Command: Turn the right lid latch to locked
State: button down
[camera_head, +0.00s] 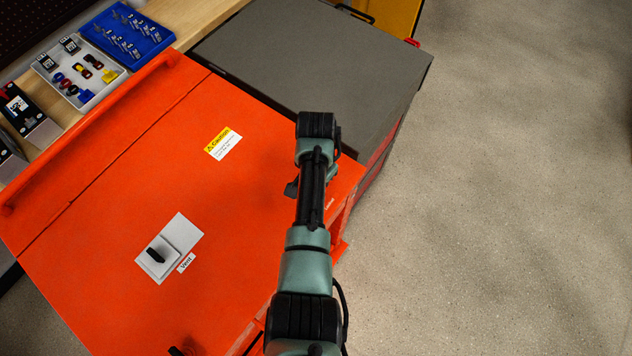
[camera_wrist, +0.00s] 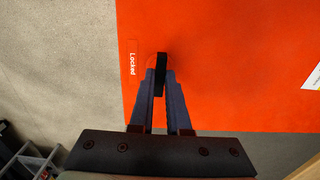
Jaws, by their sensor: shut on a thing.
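The orange lid (camera_head: 130,190) fills the left half of the head view. The right lid latch (camera_wrist: 161,62) is a small black handle on a red round base near the lid's edge in the wrist view. A "Locked" label (camera_wrist: 132,64) is beside it, to its left. My gripper (camera_wrist: 160,88) is shut on the black handle, one finger on each side. The handle runs roughly parallel to the nearby lid edge; its exact angle to the label is hard to judge. In the head view my arm hides the latch and the fingertips.
A vent knob (camera_head: 156,254) on a grey plate and a caution label (camera_head: 223,143) are on the lid. Another black handle (camera_head: 177,351) shows at the bottom edge. A grey-topped cabinet (camera_head: 315,60) stands behind. Trays (camera_head: 85,98) lie on the bench. Floor at right is clear.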

dwell(0.4)
jog(key=c, duration=0.9)
grip_release()
notch_tip(320, 180, up, 13)
jog(key=shift+r+b, duration=0.1)
jog(key=shift+b, duration=0.35)
